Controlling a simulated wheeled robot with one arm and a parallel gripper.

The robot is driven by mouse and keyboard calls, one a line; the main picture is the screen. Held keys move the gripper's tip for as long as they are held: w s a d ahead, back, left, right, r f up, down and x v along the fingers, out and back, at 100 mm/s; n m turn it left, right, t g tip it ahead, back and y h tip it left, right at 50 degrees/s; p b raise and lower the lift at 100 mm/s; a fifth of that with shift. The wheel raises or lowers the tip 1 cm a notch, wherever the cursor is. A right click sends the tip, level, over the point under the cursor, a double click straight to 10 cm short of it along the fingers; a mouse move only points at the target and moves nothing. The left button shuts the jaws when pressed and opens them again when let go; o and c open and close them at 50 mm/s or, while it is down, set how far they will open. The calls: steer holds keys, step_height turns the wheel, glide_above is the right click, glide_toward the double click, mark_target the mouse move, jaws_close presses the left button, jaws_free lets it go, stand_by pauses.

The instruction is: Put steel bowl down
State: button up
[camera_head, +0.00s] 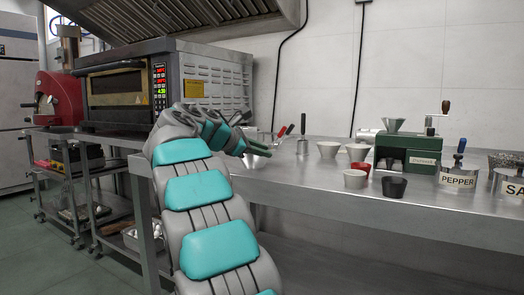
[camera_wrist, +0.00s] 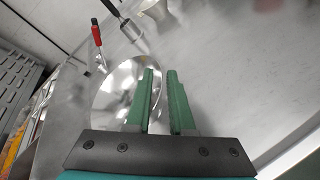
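The steel bowl (camera_wrist: 112,92) is a shiny round bowl on the left of my fingers in the wrist view. In the head view only part of the bowl (camera_head: 256,162) shows, below my fingers at the counter's left part. My gripper (camera_wrist: 160,72) has two green fingers, with a clear gap between them. The left finger overlaps the bowl's right side and the right finger lies outside it, so the rim runs near the gap. My gripper (camera_head: 268,152) points right, low over the steel counter (camera_head: 310,181). Whether the bowl rests fully on the counter is partly hidden.
Small cups (camera_head: 328,149), a dark cup (camera_head: 394,187), a green grinder (camera_head: 408,150) and a pepper pot (camera_head: 457,178) stand to the right. An oven (camera_head: 160,85) is behind left.

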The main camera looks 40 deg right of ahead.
steer(key=shift+o, duration=0.9)
steer(key=shift+a+r, duration=0.2)
steer(key=shift+r, duration=0.05)
steer(key=p+v, duration=0.2)
steer(key=v, duration=0.9)
steer(key=shift+a, duration=0.35)
